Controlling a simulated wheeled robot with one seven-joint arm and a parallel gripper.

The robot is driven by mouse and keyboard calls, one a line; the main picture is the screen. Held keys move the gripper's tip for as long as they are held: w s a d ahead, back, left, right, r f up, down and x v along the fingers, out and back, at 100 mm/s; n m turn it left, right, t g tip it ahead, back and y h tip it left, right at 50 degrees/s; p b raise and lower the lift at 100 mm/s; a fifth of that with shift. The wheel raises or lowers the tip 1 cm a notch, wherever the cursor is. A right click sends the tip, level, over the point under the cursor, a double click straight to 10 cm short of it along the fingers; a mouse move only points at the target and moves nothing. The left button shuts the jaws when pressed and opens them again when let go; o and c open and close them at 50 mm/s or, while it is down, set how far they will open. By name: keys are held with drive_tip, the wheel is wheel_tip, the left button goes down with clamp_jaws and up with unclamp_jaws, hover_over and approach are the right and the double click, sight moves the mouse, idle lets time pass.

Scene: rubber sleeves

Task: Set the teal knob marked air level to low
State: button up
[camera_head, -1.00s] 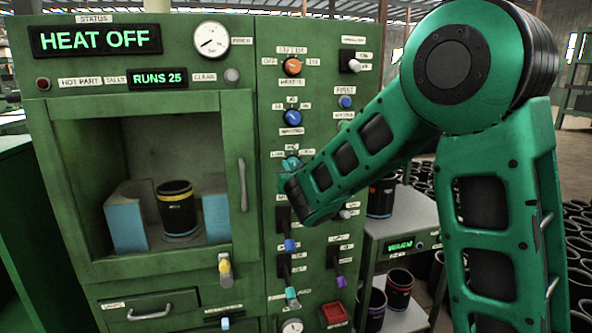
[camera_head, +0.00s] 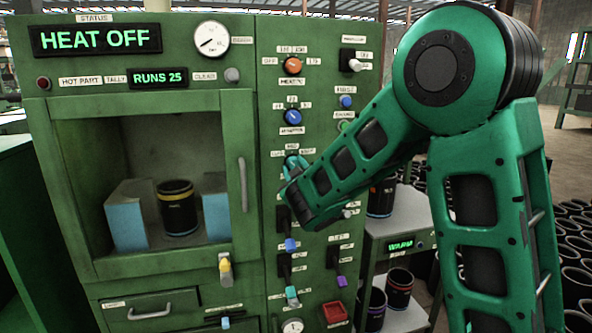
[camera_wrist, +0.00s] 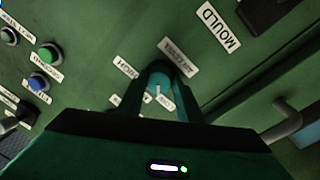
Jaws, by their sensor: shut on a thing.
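The teal knob (camera_head: 292,162) sits on the green control panel, below a blue knob, with small labels around it. In the wrist view the teal knob (camera_wrist: 158,79) lies between the two fingers of my gripper (camera_wrist: 160,84), which is shut on it. A pale pointer mark on the knob points toward the lower edge of the wrist picture. In the head view my arm's end hides part of the knob and the fingertips.
An orange knob (camera_head: 292,65) and a blue knob (camera_head: 293,117) are above. Levers with blue (camera_head: 291,245) and teal (camera_head: 291,292) tips are below. The oven chamber with a black sleeve (camera_head: 176,208) and its door handle (camera_head: 243,184) are at left.

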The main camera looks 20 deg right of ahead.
drive_tip(key=shift+d, duration=0.1)
idle(0.4)
drive_tip(key=o, duration=1)
drive_tip(key=shift+o, duration=0.2)
drive_tip(key=shift+s, duration=0.1)
drive_tip(key=s, duration=1)
drive_tip(key=shift+s+a+f, duration=0.2)
drive_tip(key=shift+a+f, duration=0.15)
